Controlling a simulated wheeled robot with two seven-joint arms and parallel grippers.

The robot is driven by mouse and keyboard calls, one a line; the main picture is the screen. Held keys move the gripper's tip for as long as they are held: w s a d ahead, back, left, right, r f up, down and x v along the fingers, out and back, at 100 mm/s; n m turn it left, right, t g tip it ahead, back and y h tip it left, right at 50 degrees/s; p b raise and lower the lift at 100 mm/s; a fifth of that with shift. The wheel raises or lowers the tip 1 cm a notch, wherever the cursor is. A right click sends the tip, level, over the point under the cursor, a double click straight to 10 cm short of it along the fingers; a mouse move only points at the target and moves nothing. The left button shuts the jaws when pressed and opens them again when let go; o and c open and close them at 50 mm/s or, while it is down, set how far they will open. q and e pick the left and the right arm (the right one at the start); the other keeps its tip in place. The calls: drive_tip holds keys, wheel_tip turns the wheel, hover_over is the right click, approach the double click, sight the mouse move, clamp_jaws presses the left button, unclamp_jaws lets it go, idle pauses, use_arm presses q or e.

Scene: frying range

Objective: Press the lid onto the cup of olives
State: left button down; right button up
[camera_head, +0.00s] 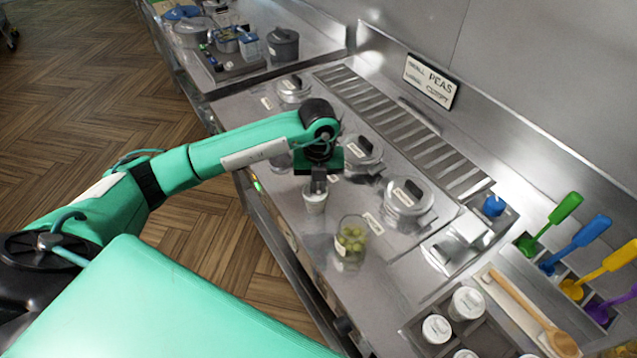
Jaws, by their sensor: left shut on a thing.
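The cup of olives (351,243) is a clear cup with green olives inside. It stands on the steel counter in the middle of the view, and no lid shows on it. My left gripper (318,184) points down, up and to the left of the cup and apart from it. It is shut on a small white labelled thing (314,203). Whether this is the lid alone or a lidded cup, I cannot tell; the gripper hides its top. My right gripper is not in view.
Lidded steel pots (407,198) stand behind the olives. White-lidded cups (467,303) sit in a dark tray at the lower right. Coloured utensils (575,247) stand at the right. The counter's front edge is close to the cup.

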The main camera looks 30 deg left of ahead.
use_arm(q)
drive_tip(key=shift+f+b, duration=0.15)
drive_tip(key=shift+b, duration=0.25)
idle(1.0)
idle(0.4)
drive_tip(key=c, duration=1.5)
unclamp_jaws()
drive_tip(key=shift+o, duration=0.7)
drive_tip(key=o, duration=0.4)
drive_tip(key=shift+r+p, duration=0.8)
drive_tip(key=shift+r, duration=0.65)
drive_tip(key=shift+r+p, duration=1.1)
drive_tip(key=shift+r, duration=1)
